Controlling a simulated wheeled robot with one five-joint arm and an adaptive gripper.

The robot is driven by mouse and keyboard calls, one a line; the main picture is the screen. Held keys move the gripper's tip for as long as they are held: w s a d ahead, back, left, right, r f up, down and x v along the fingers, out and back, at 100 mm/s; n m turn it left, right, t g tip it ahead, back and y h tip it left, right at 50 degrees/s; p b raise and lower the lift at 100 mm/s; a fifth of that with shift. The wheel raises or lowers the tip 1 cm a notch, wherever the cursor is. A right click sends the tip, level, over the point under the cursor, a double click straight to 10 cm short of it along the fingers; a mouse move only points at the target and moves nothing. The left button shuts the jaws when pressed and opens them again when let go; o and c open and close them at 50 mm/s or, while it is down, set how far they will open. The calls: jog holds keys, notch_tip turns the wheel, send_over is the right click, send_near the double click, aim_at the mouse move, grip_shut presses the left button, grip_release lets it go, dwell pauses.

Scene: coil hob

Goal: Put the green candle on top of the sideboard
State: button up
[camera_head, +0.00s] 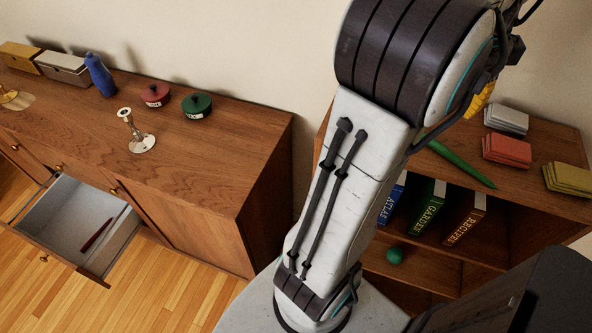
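The green candle (462,164) is a long, thin, tapered stick lying on top of the low bookshelf (540,143) at the right. My arm hides its left end. The sideboard (205,160) is the long brown wooden cabinet at the left, with an open drawer (75,222) at its front. My gripper is out of the picture; my arm rises through the middle and leaves at the top edge.
The sideboard top bears a silver candlestick (137,134), red tin (155,95), green tin (196,105), blue bottle (100,74) and boxes (62,67). A dark red stick (97,230) lies in the drawer. Card stacks (506,150) lie near the candle. The sideboard's right end top is clear.

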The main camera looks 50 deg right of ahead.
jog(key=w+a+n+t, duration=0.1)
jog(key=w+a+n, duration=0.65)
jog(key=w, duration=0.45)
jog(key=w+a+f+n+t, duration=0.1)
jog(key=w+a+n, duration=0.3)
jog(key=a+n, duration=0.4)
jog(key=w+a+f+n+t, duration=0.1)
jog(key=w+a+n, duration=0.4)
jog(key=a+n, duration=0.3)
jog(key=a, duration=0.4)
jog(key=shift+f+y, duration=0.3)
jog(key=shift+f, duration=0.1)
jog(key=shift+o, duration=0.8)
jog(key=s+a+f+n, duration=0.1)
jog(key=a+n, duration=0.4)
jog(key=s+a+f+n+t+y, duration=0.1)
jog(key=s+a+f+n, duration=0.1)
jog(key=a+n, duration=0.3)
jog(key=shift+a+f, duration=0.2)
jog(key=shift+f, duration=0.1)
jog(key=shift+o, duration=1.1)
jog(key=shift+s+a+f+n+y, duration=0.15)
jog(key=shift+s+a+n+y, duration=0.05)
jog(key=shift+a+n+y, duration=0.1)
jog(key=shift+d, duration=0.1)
